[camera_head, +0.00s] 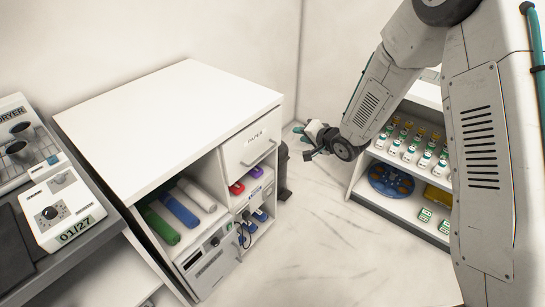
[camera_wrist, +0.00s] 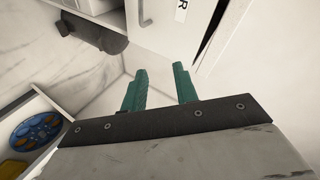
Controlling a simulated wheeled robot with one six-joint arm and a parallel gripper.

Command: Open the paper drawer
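The paper drawer (camera_head: 250,146) is the white top-right front of a white cabinet, labelled "PAPER", with a grey bar handle (camera_head: 259,154). It looks closed in the head view. My gripper (camera_head: 303,142) is to the right of the drawer, apart from the handle. In the wrist view my gripper (camera_wrist: 160,68) shows two green fingers spread apart with nothing between them. Part of the drawer front (camera_wrist: 188,28) shows ahead at the top, with the end of its label and a light bar that looks like the handle (camera_wrist: 141,12). The rest of the drawer is out of that view.
Marble-look floor (camera_head: 300,235) lies clear between.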

